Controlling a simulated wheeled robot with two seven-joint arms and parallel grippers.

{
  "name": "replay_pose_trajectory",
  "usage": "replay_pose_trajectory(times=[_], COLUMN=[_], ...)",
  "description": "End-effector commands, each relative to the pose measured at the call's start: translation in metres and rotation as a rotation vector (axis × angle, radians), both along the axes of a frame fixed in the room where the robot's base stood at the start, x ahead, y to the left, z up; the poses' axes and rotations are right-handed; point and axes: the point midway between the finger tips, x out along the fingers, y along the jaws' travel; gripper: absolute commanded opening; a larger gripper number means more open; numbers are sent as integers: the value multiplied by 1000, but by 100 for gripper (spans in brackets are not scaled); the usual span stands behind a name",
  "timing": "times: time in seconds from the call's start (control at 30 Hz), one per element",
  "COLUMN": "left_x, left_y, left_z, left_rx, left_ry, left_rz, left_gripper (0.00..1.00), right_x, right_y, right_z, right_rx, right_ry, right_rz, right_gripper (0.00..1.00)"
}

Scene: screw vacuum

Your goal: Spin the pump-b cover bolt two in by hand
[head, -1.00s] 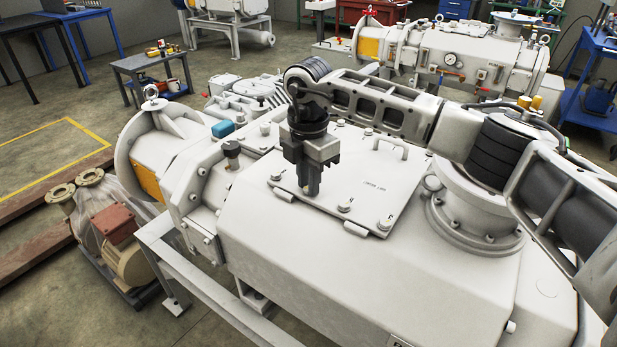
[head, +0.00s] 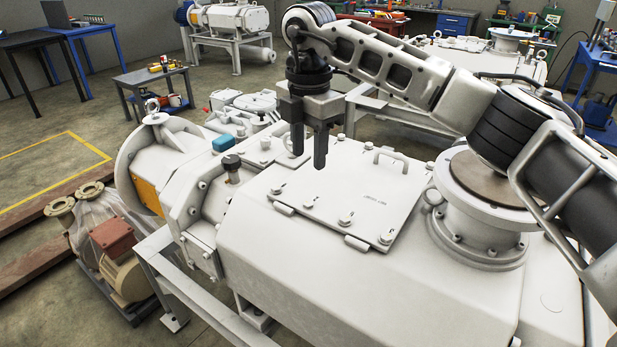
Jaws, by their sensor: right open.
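The white pump's square cover plate (head: 345,190) lies flat on top of the housing, with a handle (head: 391,156) near its back edge. Bolts show along its edges: one at the left corner (head: 277,190), one at the front edge (head: 345,218) and one at the front right corner (head: 387,238). I cannot tell which is bolt two. My right gripper (head: 309,158) points down above the back left part of the cover. Its two dark fingers are apart with nothing between them. My left gripper is not in view.
A round flanged port (head: 483,190) rises right of the cover, under my right arm. A grey side table (head: 160,88) with small items stands behind. The air above the cover's front is clear.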

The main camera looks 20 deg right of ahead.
Motion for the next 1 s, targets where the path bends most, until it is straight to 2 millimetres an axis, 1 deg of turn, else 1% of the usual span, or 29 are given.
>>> replay_pose_trajectory(times=[0.03,0.13,0.2,0.33,0.5,1.0], left_x=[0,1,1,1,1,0], left_y=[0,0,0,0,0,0], left_z=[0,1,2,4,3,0], left_rx=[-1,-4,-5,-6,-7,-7], left_ry=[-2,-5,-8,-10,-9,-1], left_rz=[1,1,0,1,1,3], left_gripper=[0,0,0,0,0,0], right_x=[1,0,0,0,0,0], right_y=[0,1,1,0,0,0], right_z=[13,33,45,60,66,66], right_rx=[1,1,1,0,0,0], right_ry=[-5,-4,-4,-3,-1,-1], right_rz=[0,0,0,1,1,1], right_gripper=[41,41,41,41,41,41])
